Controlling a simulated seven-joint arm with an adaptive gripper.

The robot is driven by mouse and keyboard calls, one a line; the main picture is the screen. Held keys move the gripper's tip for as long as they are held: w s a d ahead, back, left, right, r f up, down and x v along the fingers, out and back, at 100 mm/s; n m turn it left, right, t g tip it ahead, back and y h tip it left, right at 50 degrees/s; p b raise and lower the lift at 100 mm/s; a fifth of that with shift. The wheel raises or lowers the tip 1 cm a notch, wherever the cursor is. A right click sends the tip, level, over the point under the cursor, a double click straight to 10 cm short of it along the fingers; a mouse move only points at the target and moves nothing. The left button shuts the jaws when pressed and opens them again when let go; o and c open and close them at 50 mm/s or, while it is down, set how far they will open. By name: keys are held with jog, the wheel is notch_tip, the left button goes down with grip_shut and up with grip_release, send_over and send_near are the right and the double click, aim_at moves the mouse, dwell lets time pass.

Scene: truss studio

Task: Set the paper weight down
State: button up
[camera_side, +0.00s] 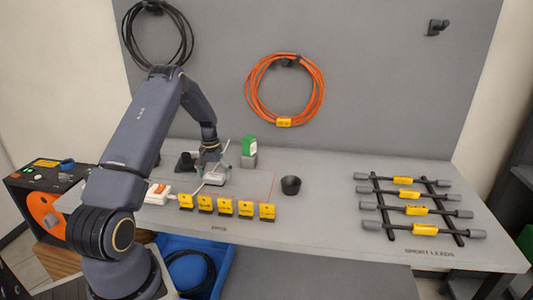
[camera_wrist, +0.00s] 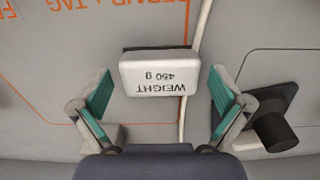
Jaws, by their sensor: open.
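The paper weight (camera_wrist: 158,74) is a white block marked "WEIGHT 450 g" with a dark edge along its far side. In the side view the weight (camera_side: 211,181) sits low at the bench surface, below my gripper (camera_side: 211,164). In the wrist view my gripper (camera_wrist: 159,84) is open, with one green-padded finger on each side of the weight and a clear gap to both. A pale cable (camera_wrist: 196,40) runs along the weight's right side and seems to pass under or close by it. The weight's underside is hidden.
A black post on a base (camera_wrist: 272,128) stands close by my right finger. The bench (camera_side: 330,215) also bears several yellow tags (camera_side: 225,207), a black cup (camera_side: 291,185), a green-topped box (camera_side: 249,152), a white power strip (camera_side: 157,193) and a lead rack (camera_side: 384,213).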

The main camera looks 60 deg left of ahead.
aim_at(214, 175)
notch_tip(214, 175, up, 12)
jog(key=d+r+m+t, duration=0.1)
jog(key=d+r+m, duration=0.1)
jog(key=d+r, duration=0.65)
jog(key=d+r+m+t, duration=0.1)
jog(key=d+r+m, duration=0.1)
jog(key=d+r, duration=0.65)
jog(key=s+d+m+t, duration=0.1)
jog(key=s+d+m, duration=0.1)
jog(key=s+d, duration=0.5)
jog(key=s+d+f+m+t, duration=0.1)
jog(key=s+d+m+t, duration=0.1)
jog(key=s+d, duration=0.6)
jog(key=shift+d+f+m+t, duration=0.3)
jog(key=shift+d+m, duration=0.2)
jog(key=shift+d, duration=2.25)
